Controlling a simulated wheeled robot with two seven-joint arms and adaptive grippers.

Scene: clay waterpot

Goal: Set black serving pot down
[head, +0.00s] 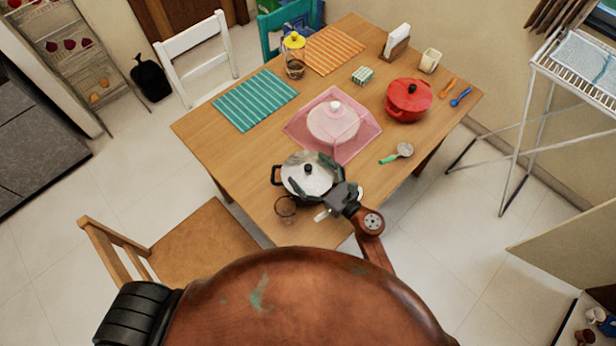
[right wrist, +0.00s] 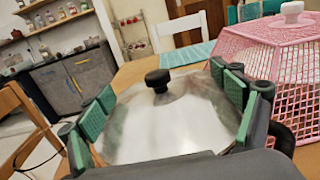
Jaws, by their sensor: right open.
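The black serving pot (head: 303,178), with a shiny silver-grey lid, a black knob and black side handles, sits on the near part of the wooden table (head: 230,155). My right gripper (head: 312,174) reaches over it from the near right side. In the right wrist view, the lid (right wrist: 165,125) lies between the spread green-padded fingers, with its black knob (right wrist: 157,80) beyond the palm. The right gripper is open; whether its pads touch the pot cannot be told. The pot's lower body is mostly hidden. My left gripper is not in view.
A pink mesh food cover (head: 333,125) stands just behind the pot. A small glass (head: 286,208) is close in front. A green-handled ladle (head: 398,154) and red pot (head: 409,100) are to the right. A wooden chair (head: 200,240) is at the near left.

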